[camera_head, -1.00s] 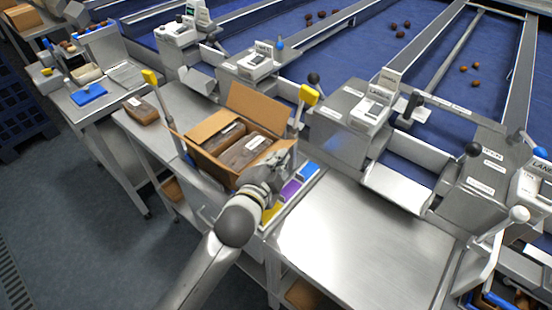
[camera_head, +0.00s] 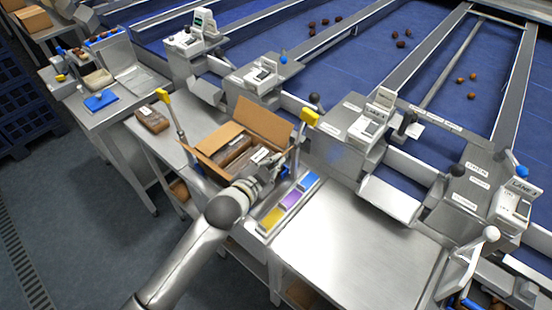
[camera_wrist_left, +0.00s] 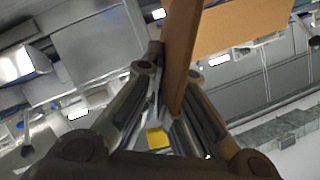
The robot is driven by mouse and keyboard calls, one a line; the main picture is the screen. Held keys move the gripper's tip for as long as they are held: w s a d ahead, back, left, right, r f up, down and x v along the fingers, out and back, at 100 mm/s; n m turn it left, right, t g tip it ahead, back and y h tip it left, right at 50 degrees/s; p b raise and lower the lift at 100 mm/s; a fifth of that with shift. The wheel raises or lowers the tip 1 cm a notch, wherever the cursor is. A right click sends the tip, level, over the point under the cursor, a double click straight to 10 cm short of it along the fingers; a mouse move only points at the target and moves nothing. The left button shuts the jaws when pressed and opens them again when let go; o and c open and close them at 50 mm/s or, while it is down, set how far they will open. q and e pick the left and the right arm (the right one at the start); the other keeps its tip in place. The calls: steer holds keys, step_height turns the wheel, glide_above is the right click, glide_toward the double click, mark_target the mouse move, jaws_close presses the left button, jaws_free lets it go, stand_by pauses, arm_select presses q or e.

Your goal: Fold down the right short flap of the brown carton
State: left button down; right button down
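The brown carton (camera_head: 220,178) stands open on the steel bench, with dark packs of dates (camera_head: 236,150) inside. Its far long flap (camera_head: 264,122) stands up, and its left short flap (camera_head: 219,137) shows at the left end. My left gripper (camera_head: 268,172) is at the carton's right end and hides much of it. In the left wrist view, the edge of the right short flap (camera_wrist_left: 180,55) runs between the fingertips of my left gripper (camera_wrist_left: 172,75), which appear closed on both its faces. My right gripper is in neither view.
Yellow-topped posts (camera_head: 310,117) stand on both sides of the carton. Yellow, purple and blue blocks (camera_head: 290,200) lie in a tray to its right. A bare steel table (camera_head: 350,240) is beyond. A brown pack (camera_head: 151,118) lies to the left.

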arm_select(q)
steer(key=shift+w+a+r+n+g+h+p, duration=0.3)
steer(key=shift+a+n+g+p, duration=0.15)
steer(key=shift+n+p, duration=0.35)
steer(key=c, duration=2.1)
jaws_free()
steer(key=o, duration=0.4)
steer(key=v, duration=1.2)
steer(key=shift+f, duration=0.1)
